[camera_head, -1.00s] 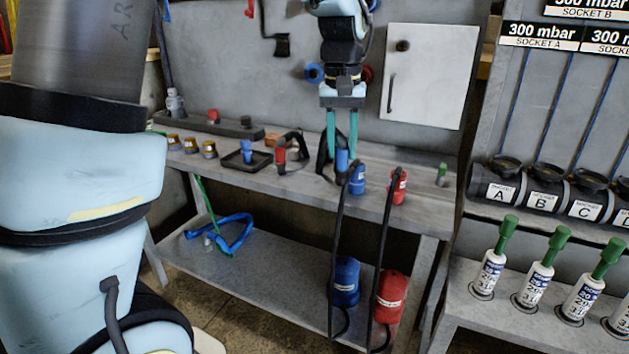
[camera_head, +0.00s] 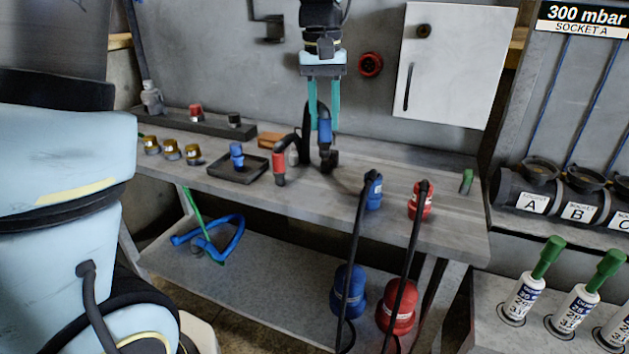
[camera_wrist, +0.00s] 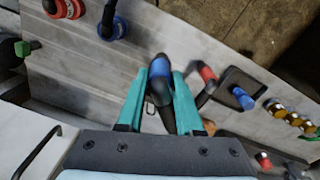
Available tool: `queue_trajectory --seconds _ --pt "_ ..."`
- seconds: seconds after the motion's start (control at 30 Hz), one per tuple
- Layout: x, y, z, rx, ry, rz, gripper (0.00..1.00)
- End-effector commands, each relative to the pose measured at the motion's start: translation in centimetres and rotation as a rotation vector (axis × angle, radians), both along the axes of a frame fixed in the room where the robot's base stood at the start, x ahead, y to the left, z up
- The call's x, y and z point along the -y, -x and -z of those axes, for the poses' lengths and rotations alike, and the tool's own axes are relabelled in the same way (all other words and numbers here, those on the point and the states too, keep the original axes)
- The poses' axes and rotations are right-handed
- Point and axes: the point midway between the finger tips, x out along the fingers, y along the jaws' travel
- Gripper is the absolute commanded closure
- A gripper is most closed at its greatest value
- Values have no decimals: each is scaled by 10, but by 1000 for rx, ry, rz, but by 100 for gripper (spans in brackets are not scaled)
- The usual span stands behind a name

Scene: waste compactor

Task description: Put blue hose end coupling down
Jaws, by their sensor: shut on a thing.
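My gripper (camera_head: 323,122) points down over the grey workbench (camera_head: 345,200), its teal fingers closed around the blue hose end coupling (camera_head: 325,131). The coupling has a blue collar and black body, with its black hose beside it. The wrist view shows the blue collar (camera_wrist: 158,68) between the fingertips (camera_wrist: 159,76). The coupling's black lower end is close to the bench top; I cannot tell whether it touches. A similar red coupling (camera_head: 279,165) with a black elbow stands just left of it.
A black tray with a blue plug (camera_head: 237,155) lies farther left, near several brass fittings (camera_head: 172,149). Blue (camera_head: 373,190) and red (camera_head: 421,202) hose fittings stand at the right front. The wall cabinet (camera_head: 455,65) is behind. Bench between couplings and fittings is clear.

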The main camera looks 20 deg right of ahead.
Motion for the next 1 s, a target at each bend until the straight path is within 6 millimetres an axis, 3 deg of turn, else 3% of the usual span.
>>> queue_trajectory --seconds 0.3,0.7,0.97,1.0 --pt "0 1 48 -3 -2 0 100" --pt "0 1 94 -1 -2 0 100" --pt "0 1 99 0 1 0 100" --pt "0 1 100 -1 0 0 62"
